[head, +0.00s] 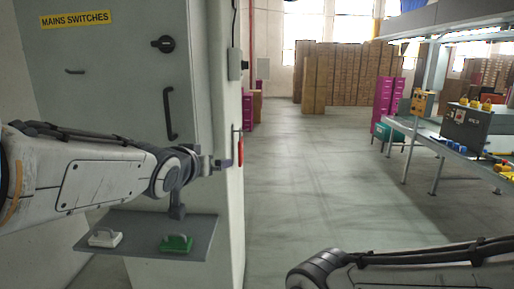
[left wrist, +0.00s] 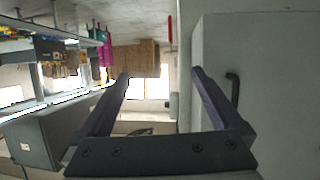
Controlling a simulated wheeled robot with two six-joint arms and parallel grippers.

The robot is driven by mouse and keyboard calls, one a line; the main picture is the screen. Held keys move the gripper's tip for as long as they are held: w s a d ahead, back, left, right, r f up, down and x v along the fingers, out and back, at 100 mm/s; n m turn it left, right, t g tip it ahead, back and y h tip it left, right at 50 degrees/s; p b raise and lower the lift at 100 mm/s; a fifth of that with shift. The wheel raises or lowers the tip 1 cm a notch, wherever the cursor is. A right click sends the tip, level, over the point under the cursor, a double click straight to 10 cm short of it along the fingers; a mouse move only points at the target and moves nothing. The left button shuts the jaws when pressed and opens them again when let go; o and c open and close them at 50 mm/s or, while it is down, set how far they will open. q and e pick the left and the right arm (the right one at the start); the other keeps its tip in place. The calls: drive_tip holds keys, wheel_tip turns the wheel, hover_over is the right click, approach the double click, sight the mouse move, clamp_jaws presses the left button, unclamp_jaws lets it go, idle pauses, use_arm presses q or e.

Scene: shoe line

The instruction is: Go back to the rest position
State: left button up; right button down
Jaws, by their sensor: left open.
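My left gripper (head: 226,162) is in front of the grey electrical cabinet (head: 120,95), near its right edge, in the head view. In the left wrist view the two fingers of the left gripper (left wrist: 160,76) stand well apart with nothing between them. A red object (head: 240,150) hangs at the cabinet's right side, just beyond the fingertips; a red strip also shows in the left wrist view (left wrist: 169,30). Part of my right arm shows at the bottom right of the head view, but its gripper is out of view.
A grey shelf (head: 140,226) below my left arm holds a white-handled block (head: 104,238) and a green one (head: 176,244). A workbench (head: 465,150) with several boxes stands at the right. Stacked cartons (head: 345,75) stand at the back. The floor between is clear.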

use_arm(q)
drive_tip(key=s+d+f+m+g, duration=0.2)
drive_tip(key=s+d+f+g, duration=0.3)
drive_tip(key=s+f, duration=0.4)
drive_tip(key=s+f+m+g, duration=0.1)
drive_tip(key=s+f+g, duration=0.2)
drive_tip(key=s, duration=0.5)
drive_tip(key=s+d+f+m+g, duration=0.1)
drive_tip(key=s+f+g, duration=0.1)
drive_tip(key=s+f, duration=0.3)
drive_tip(key=s+d+f+m+g+y, duration=0.1)
drive_tip(key=s+f, duration=0.4)
drive_tip(key=s, duration=0.5)
drive_tip(key=m+g, duration=0.1)
drive_tip(key=g, duration=0.1)
drive_tip(key=shift+s+g, duration=0.3)
